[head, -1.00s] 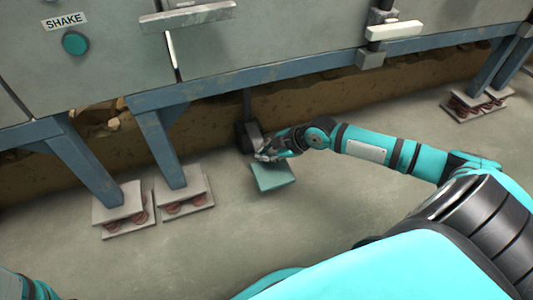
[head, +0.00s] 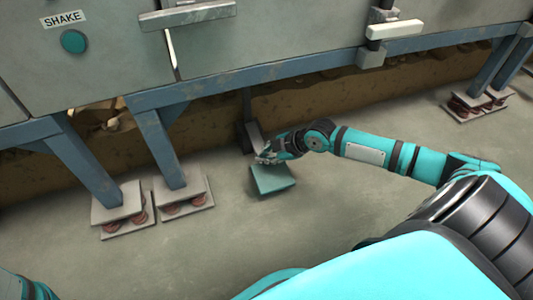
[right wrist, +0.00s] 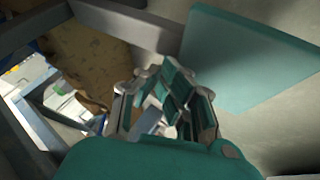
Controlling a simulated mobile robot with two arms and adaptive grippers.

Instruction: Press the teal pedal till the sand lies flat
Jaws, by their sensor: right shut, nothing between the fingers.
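The teal pedal (head: 273,181) is a flat plate low over the floor, in front of a dark upright bracket under the machine. It also shows large at the upper right of the right wrist view (right wrist: 245,62). My right gripper (head: 264,159) is shut and empty at the pedal's far edge, fingers pointing down. In the right wrist view its fingers (right wrist: 170,95) overlap the pedal's lower left edge; I cannot tell whether they touch it. My left gripper is out of view. I cannot make out the sand's surface.
The grey machine has a round teal button (head: 74,42) under a SHAKE label (head: 62,19), and a pale handle (head: 394,30) on the right. Blue legs (head: 85,165) stand on spring-mounted feet (head: 184,198) left of the pedal. The floor in front is clear.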

